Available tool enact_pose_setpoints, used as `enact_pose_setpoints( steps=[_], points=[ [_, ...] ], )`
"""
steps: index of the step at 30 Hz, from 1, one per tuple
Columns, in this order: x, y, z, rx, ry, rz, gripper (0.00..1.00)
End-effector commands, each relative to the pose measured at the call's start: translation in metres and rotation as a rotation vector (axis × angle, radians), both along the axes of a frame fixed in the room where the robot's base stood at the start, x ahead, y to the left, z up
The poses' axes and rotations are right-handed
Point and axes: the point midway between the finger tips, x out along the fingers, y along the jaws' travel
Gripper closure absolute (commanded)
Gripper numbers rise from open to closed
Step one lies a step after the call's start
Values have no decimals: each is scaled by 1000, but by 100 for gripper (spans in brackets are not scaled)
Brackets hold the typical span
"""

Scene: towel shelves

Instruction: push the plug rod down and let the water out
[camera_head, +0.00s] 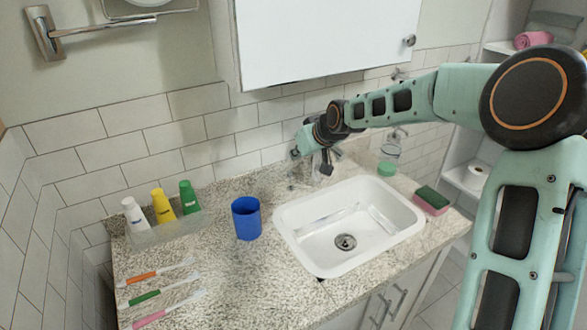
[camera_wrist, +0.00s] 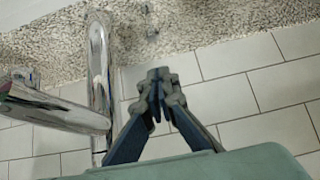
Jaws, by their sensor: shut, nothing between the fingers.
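The white sink (camera_head: 297,248) is set in the granite counter, with a round metal drain (camera_head: 345,242) in its floor. I cannot tell whether there is water in it. My gripper (camera_head: 326,168) is shut and empty over the back edge of the sink, at the faucet, and hides much of it. In the wrist view my gripper (camera_wrist: 158,75) is beside the chrome faucet (camera_wrist: 99,75), to the right of its long part. A small metal piece (camera_wrist: 152,32) stands on the counter beyond the fingertips; I cannot tell whether it is the plug rod.
A blue cup (camera_head: 246,219) stands left of the sink. Several toothbrushes (camera_head: 160,295) and a tray (camera_head: 165,232) with three tubes lie further left. A green and pink sponge (camera_head: 432,200) is on the right. A white cabinet (camera_head: 320,40) hangs above.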

Motion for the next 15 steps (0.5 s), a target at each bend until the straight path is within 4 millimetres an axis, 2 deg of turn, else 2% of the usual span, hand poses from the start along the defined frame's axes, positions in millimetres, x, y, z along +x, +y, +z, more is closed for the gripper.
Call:
enact_pose_setpoints(
  steps=[5, 9, 15],
  points=[
    [17, 14, -24, -1, 1, 3, 100],
    [16, 11, -45, -1, 2, 1, 100],
    [16, 11, -58, -1, 0, 1, 100]
  ],
)
